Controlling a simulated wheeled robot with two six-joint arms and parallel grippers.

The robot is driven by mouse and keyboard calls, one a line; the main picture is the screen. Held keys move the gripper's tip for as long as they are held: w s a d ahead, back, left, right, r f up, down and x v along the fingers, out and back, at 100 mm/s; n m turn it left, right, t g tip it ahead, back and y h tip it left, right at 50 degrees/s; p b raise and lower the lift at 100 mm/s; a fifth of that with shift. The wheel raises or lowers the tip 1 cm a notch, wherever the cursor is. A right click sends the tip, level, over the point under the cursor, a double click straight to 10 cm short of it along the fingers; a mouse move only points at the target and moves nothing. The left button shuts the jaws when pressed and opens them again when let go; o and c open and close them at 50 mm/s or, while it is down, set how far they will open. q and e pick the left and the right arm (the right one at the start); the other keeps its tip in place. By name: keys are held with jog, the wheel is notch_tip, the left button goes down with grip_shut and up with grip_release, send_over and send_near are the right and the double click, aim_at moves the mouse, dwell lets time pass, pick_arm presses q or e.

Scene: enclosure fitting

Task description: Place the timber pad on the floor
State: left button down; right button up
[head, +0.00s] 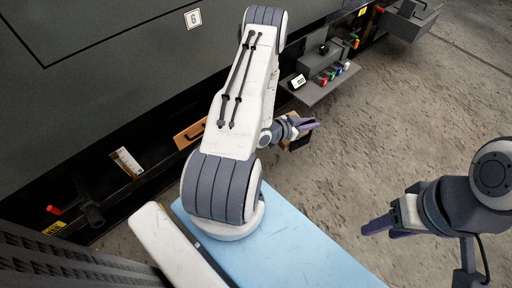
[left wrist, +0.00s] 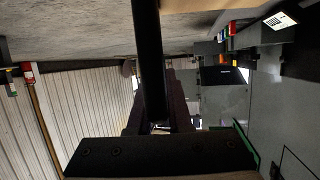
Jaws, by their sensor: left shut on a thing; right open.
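My left gripper (head: 303,127) is at the end of the arm reaching out over the concrete floor beside the dark cabinet. It is shut on the timber pad (head: 297,144), which is mostly hidden behind the gripper; a dark and tan part shows just below the fingers. In the left wrist view, a black bar, probably the pad's handle (left wrist: 147,60), runs between the fingers, and a tan strip shows at the top edge. I cannot tell whether the pad touches the floor (head: 370,150). My right gripper (head: 380,226) is open and empty over the floor at the right.
A second tan block with a black handle (head: 190,134) sits along the cabinet's lower edge. A grey shelf with coloured knobs (head: 325,80) juts out beyond my left gripper. A light blue surface (head: 290,255) lies below my left arm. Floor to the right is clear.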

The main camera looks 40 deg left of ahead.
pick_arm(q)
jog(key=a+f+y, duration=0.1)
jog(key=f, duration=0.1)
jog(key=s+a+f+n, duration=0.1)
jog(key=f, duration=0.1)
jog(key=a+f+n+y+b, duration=0.1)
jog(key=f, duration=0.1)
jog(key=shift+s+a+f+t+y, duration=0.1)
jog(key=shift+s+f+t+y, duration=0.1)
jog(key=shift+f+t+y, duration=0.15)
notch_tip(320, 180, down, 14)
jog(key=b, duration=0.8)
jog(key=a+f+b, duration=0.1)
jog(key=a+b, duration=0.7)
jog(key=a, duration=0.5)
jog(key=shift+w, duration=0.45)
jog(key=shift+f, duration=0.1)
jog(key=c, duration=1.3)
grip_release()
jog(key=shift+f+b, duration=0.15)
jog(key=shift+b, duration=0.15)
jog(key=o, duration=0.5)
jog(key=shift+c, duration=0.2)
